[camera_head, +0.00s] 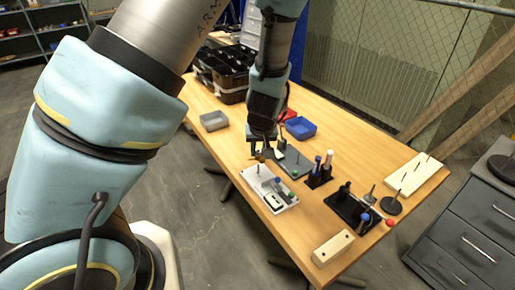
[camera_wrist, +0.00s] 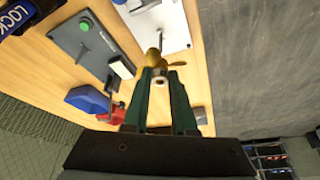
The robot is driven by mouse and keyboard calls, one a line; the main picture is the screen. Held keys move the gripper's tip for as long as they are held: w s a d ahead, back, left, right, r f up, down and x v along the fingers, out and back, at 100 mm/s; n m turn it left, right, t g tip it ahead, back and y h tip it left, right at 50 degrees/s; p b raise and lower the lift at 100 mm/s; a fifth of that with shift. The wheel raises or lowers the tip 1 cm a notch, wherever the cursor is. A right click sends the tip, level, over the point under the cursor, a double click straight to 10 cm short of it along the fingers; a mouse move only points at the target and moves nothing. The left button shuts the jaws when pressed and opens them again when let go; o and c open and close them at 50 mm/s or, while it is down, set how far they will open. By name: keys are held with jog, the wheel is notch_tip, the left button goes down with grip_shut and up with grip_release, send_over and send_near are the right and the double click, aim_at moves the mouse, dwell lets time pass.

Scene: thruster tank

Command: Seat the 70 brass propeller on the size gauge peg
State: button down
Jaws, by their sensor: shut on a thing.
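My gripper (camera_head: 262,150) is shut on a brass propeller (camera_wrist: 157,62), which shows at the fingertips in the wrist view. In the head view the propeller (camera_head: 261,157) is a small gold spot below the fingers. A white plate (camera_head: 283,201) lies under and just in front of it on the bench. A thin upright peg (camera_wrist: 160,38) stands by the white plate (camera_wrist: 174,18) in the wrist view, close beyond the propeller. I cannot tell whether the propeller touches the peg, or whether this is the size gauge peg. No 70 marking is legible.
A dark grey plate (camera_head: 290,158) with a green knob lies right of the gripper. Black tool holders (camera_head: 318,181), a black tray (camera_head: 345,208), a pale pegged board (camera_head: 424,170) and a wooden block (camera_head: 333,248) stand farther right.

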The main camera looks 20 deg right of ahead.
aim_at(259, 160)
jog(key=shift+f+b, duration=0.35)
jog(key=shift+f, duration=0.2)
jog(key=shift+s+m, duration=0.1)
jog(key=shift+m, duration=0.2)
jog(key=shift+a+f, duration=0.1)
jog(key=shift+f, duration=0.25)
dwell(0.7)
jog(key=shift+f+b, duration=0.35)
jog(key=shift+b, duration=0.15)
jog(key=shift+f+b, duration=0.3)
jog(key=shift+f, duration=0.15)
jog(key=shift+f, duration=0.35)
jog(key=shift+f+b, duration=0.45)
jog(key=shift+b, duration=0.1)
jog(key=shift+f, duration=0.3)
